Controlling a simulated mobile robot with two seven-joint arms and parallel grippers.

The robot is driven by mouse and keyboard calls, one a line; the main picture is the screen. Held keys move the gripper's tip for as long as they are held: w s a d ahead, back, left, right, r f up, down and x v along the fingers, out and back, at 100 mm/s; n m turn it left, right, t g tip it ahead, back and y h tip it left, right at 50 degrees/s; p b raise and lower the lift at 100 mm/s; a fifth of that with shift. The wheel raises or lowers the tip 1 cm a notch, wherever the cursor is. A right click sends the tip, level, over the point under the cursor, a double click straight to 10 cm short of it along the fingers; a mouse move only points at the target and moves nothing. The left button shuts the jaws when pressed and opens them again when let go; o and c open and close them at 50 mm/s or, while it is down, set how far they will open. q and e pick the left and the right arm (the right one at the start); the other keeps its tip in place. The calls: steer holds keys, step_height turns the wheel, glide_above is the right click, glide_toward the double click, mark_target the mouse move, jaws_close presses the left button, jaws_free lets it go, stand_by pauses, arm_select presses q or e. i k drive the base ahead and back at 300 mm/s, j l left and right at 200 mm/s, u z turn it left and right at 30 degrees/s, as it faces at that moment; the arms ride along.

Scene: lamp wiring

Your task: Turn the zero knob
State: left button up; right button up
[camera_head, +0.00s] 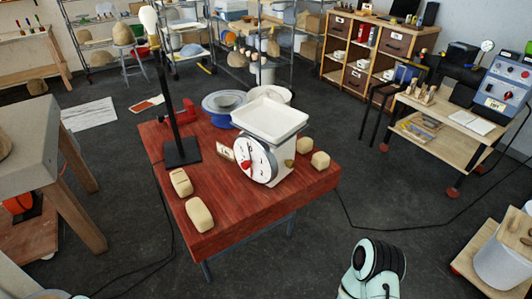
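A white weighing scale (287,153) with a shallow tray (270,116) on top stands on the red wooden table (240,212). Its round white dial (255,160) faces the front left and has a red part near its middle. A small brass-coloured knob (290,163) shows low on the scale's body, right of the dial; it looks like the zero knob. Nothing touches it. A pale green arm link of mine with a dark joint rises at the bottom, right of centre, apart from the table. Neither gripper shows.
Clay-like lumps (200,215) lie at the table's front left, and two more (320,160) right of the scale. A black stand (180,150) holds a bulb (148,19) aloft. A blue-grey wheel (223,105) stands behind. Floor right of the table is mostly clear, with a cable.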

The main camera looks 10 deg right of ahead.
mark_target(290, 164)
steer(key=i+l+u, duration=0.15)
steer(key=i+l, duration=0.65)
steer(key=l, duration=0.1)
